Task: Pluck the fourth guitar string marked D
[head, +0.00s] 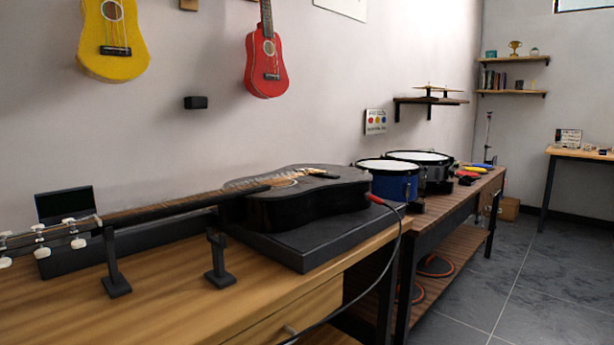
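A black acoustic guitar (300,206) lies flat on a dark slab (307,247) on the wooden table. Its neck (180,208) points left, and the headstock with pale tuning pegs (40,240) reaches the left edge of the head view. A black stand (114,270) stands under the neck. The strings run over the neck and the sound hole area, seen at a low angle. They are too fine here to tell apart, and I cannot read any D mark. Neither of my grippers is in view.
A red plug (376,199) with a black cable (398,250) is at the guitar's right end. Another short black stand (219,262) is in front of the neck. Drums (395,186) stand on a second table to the right. The table front (180,315) is clear.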

